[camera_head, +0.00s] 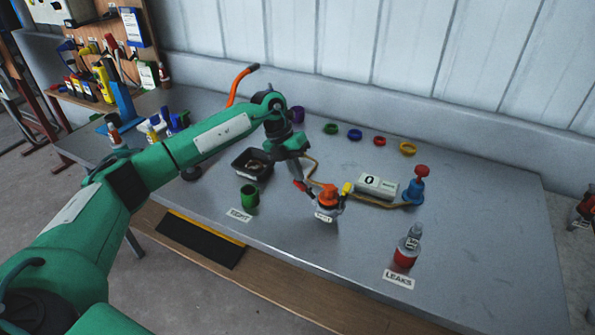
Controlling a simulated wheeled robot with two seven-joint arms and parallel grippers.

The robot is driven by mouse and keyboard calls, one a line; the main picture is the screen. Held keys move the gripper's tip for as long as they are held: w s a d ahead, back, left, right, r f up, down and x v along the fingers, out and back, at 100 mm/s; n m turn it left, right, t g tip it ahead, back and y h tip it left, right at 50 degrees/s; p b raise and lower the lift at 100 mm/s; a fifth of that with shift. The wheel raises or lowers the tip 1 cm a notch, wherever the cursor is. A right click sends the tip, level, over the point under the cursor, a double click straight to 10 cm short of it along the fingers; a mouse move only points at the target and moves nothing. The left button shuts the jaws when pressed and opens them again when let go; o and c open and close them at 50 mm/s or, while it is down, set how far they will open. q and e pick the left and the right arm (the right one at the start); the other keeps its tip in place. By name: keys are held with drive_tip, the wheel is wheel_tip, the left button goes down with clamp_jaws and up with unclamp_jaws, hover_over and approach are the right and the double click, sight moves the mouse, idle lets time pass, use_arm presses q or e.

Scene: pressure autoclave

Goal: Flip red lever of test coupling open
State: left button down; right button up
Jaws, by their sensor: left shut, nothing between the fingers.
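The test coupling (326,214) stands near the front edge of the grey bench, with a pale label on its grey body and an orange part (328,194) on top. A small red lever (299,186) sticks out at its left side and a yellow lever (346,188) at its right. My left gripper (307,180) points down just behind and left of the coupling, close to the red lever. It is shut and holds nothing. I cannot tell whether it touches the lever. My right gripper is out of view.
A green cup (249,197) and a black tray (241,164) stand left of the coupling. Coloured rings lie behind. The bench's right side is clear.

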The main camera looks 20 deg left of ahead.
use_arm(q)
drive_tip(key=shift+a, duration=0.15)
drive_tip(key=p+v, duration=0.5)
drive_tip(key=v, duration=0.5)
drive_tip(key=shift+a+f, duration=0.15)
drive_tip(key=shift+a, duration=0.05)
